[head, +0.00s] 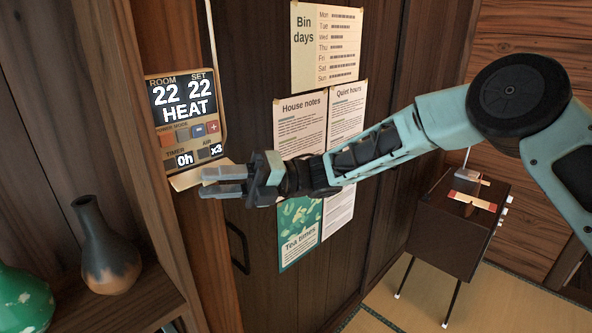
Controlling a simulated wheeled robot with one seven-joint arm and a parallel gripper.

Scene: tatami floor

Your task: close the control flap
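The control panel (184,112) is on the wooden post at the left, its screen reading 22, 22 and HEAT. Its tan control flap (185,181) hangs open, sticking out from the panel's lower edge, with the buttons and the timer row uncovered. My gripper (205,181) reaches in from the right, its fingertips over the flap's outer part in the picture.
A brown vase (108,262) and a green vase (22,300) stand on the shelf at lower left. Papers, including the house notes (301,120), hang on the dark door behind my arm. A dark cabinet on legs (450,235) stands at the right on the tatami.

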